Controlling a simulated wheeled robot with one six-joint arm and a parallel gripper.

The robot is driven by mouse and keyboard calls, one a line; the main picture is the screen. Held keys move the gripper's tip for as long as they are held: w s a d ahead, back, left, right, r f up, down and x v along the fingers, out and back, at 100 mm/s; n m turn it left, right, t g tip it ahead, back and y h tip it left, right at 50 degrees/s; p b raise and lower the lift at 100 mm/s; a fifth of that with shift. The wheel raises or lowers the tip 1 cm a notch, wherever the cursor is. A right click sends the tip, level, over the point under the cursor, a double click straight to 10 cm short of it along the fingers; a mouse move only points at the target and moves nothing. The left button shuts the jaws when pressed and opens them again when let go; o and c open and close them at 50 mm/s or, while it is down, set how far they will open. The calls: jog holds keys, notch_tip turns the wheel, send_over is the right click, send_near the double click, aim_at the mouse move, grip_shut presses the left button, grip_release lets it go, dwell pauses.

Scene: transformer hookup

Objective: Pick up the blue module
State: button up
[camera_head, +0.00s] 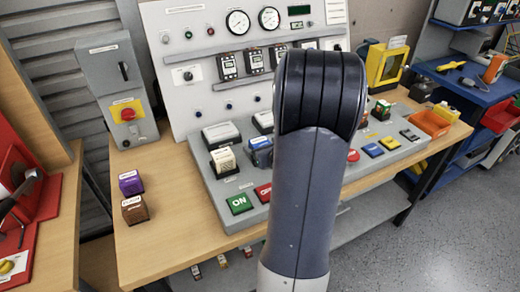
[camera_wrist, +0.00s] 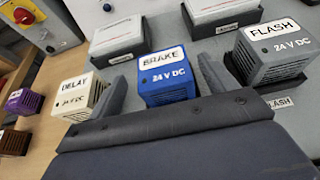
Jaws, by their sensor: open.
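The blue module (camera_wrist: 169,86), labelled BRAKE 24 V DC, sits on the sloped grey console in the middle of the wrist view. In the head view the blue module (camera_head: 260,155) shows just left of my arm, which partly covers that area. My gripper (camera_wrist: 162,70) is open, with one grey finger on each side of the blue module. I cannot tell whether either finger touches it.
A cream DELAY module (camera_wrist: 83,97) stands close left of the left finger, and a grey FLASH module (camera_wrist: 275,52) stands to the right. Purple (camera_head: 130,183) and brown (camera_head: 135,209) modules stand on the wooden table. Green ON button (camera_head: 239,203) is in front.

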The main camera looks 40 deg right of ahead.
aim_at(258, 144)
jog(key=shift+f+p+x, duration=0.1)
jog(key=shift+p+x, duration=0.05)
jog(key=shift+x, duration=1)
jog(key=shift+f+p+x, duration=0.15)
jog(key=shift+x, duration=1)
jog(key=shift+s+d, duration=0.1)
jog(key=shift+d, duration=0.05)
jog(key=c, duration=1.2)
